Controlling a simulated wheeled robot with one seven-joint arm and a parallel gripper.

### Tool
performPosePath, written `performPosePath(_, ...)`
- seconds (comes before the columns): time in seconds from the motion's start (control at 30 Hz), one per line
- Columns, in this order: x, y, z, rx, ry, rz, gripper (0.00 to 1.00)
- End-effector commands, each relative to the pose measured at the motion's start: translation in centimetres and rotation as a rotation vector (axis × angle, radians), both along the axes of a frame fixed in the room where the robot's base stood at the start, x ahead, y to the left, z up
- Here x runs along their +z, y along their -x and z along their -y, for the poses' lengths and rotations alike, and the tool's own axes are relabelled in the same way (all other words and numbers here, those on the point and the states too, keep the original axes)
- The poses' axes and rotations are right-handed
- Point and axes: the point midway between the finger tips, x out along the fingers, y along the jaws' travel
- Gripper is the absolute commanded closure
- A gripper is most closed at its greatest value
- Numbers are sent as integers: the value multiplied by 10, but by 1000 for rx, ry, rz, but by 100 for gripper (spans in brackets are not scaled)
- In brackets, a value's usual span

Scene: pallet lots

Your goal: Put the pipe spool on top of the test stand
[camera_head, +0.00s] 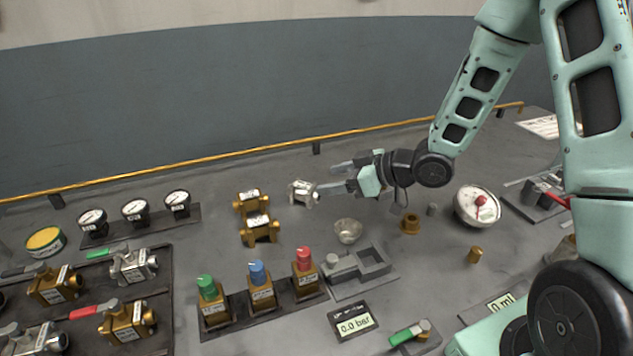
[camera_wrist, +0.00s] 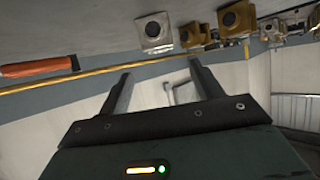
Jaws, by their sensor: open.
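A silver flanged fitting (camera_head: 302,192), which looks like the pipe spool, stands on the grey bench; it also shows at the top of the wrist view (camera_wrist: 153,32). Two similar brass fittings (camera_head: 260,228) (camera_head: 249,201) stand just left of it. My gripper (camera_head: 328,178) is open and empty, its fingers pointing left. In the head view one fingertip overlaps the silver fitting's right edge; I cannot tell if they touch. In the wrist view the fitting lies beyond the fingers (camera_wrist: 160,68), not between them. A grey U-shaped fixture (camera_head: 372,262), possibly the test stand, sits nearer the front.
A glass bowl (camera_head: 348,231) and a brass ring (camera_head: 410,224) stand near my gripper. A rack of capped brass valves (camera_head: 262,288) is at front. A yellow rail (camera_head: 230,156) runs behind.

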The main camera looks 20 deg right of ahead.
Motion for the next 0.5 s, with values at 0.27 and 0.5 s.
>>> performPosePath(0.27,17,25,26,-2,-1,-1,35)
performPosePath(0.5,20,29,29,0,-1,-1,35)
